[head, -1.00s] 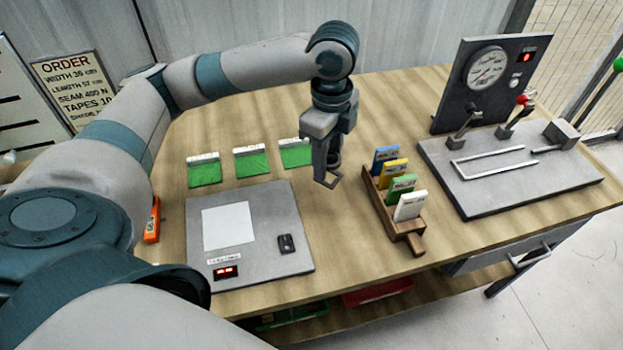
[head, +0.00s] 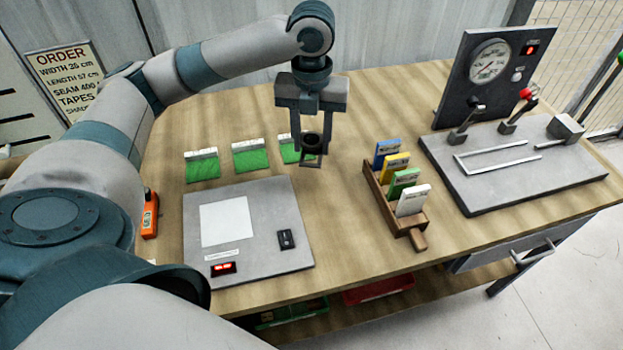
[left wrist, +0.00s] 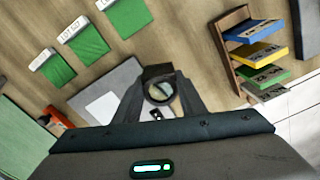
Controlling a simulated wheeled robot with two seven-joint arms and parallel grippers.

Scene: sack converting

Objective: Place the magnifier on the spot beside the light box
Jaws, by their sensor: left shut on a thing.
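My left gripper (head: 311,150) is shut on the magnifier (head: 313,141), a small dark round piece, and holds it above the table, beyond the light box's far right corner. The magnifier also shows between the fingers in the left wrist view (left wrist: 159,90), with a round lens. The light box (head: 267,262) is a grey slab with a white lit panel (head: 225,222), a black switch and a red display. I cannot make out a marked spot beside it. My right gripper is not in view.
Green fabric swatches (head: 251,158) lie behind the light box. A wooden rack (head: 376,202) with coloured cards stands to the right. A grey tester with a gauge (head: 490,62) is farther right. An orange tool (head: 149,215) lies left. Table between light box and rack is clear.

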